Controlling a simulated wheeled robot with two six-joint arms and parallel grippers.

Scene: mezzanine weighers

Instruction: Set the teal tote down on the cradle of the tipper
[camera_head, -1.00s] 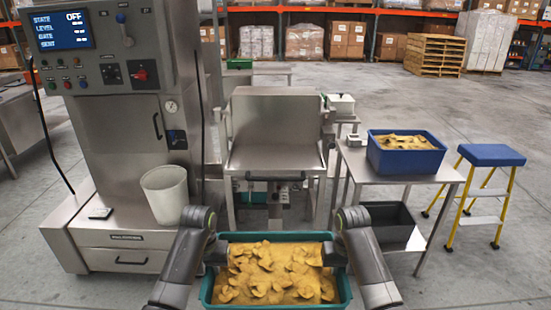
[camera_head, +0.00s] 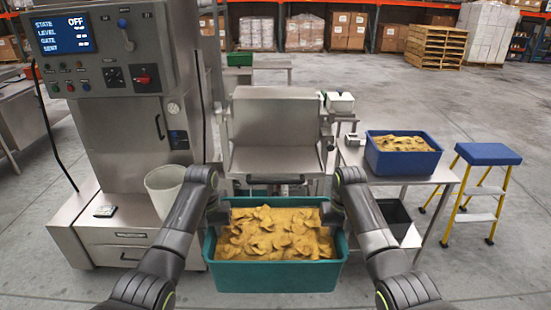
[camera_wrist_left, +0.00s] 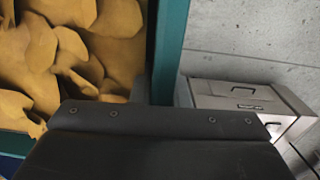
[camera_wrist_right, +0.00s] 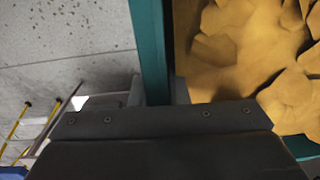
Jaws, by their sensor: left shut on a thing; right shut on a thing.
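The teal tote (camera_head: 276,277), filled with yellow-brown chips, is held between my two grippers in front of the tipper. My left gripper (camera_head: 216,214) is shut on its left wall, and my right gripper (camera_head: 335,212) is shut on its right wall. The tote looks level. Its wall also shows in the left wrist view (camera_wrist_left: 170,50) and in the right wrist view (camera_wrist_right: 150,50). The tipper's steel cradle (camera_head: 275,160) stands straight beyond the tote, with a flat shelf and an upright back. The cradle is empty. The fingertips are mostly hidden in both wrist views.
A control cabinet (camera_head: 120,130) with a white bin (camera_head: 165,188) stands at the left. At the right, a steel table (camera_head: 400,178) bears a blue tote (camera_head: 402,163). A yellow step stool (camera_head: 484,185) with a blue top stands further right. Open floor lies beyond.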

